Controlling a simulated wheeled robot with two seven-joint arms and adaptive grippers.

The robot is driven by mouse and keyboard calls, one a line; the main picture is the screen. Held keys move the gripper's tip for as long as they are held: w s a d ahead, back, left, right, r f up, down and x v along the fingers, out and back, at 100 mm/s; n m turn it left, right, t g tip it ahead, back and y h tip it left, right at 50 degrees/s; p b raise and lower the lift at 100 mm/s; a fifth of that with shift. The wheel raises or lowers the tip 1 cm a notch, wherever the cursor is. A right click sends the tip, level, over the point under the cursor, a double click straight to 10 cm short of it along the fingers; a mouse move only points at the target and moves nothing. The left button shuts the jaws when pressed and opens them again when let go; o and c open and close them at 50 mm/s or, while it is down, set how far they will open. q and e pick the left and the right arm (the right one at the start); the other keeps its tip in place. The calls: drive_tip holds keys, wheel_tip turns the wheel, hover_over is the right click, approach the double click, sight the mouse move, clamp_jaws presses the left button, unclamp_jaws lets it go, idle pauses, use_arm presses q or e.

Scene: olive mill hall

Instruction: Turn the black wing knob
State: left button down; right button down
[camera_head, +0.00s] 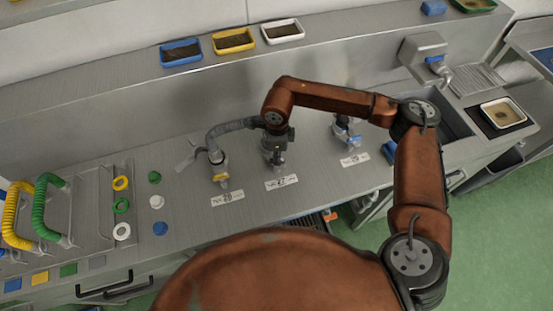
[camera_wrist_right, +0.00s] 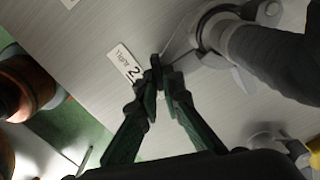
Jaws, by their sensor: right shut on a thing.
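My right gripper (camera_head: 273,157) is over the middle fitting on the steel counter (camera_head: 320,185), behind a white numbered label (camera_head: 281,182). In the right wrist view its two dark green fingers (camera_wrist_right: 161,82) close on the small black wing knob (camera_wrist_right: 156,62). The fingers hide most of the knob, and its angle is hard to tell. In the head view the arm and gripper cover the knob. A grey metal fitting (camera_wrist_right: 206,28) sits beside the fingertips in the wrist view. My left gripper is not in view.
A grey hose (camera_head: 228,127) curves close to the gripper from the left fitting (camera_head: 217,160). Another fitting with a blue part (camera_head: 345,130) stands to the right. Yellow (camera_head: 20,212) and green (camera_head: 40,205) handles are at far left. Trays (camera_head: 181,52) line the back ledge.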

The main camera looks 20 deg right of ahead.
drive_tip(key=shift+w+n+b, duration=0.1)
drive_tip(key=shift+n+b, duration=1.1)
drive_tip(key=shift+n, duration=0.6)
drive_tip(key=shift+r, duration=0.1)
drive_tip(key=c, duration=2.1)
unclamp_jaws()
wheel_tip(320, 180, up, 12)
drive_tip(key=shift+f, duration=0.1)
drive_tip(key=shift+o, duration=0.6)
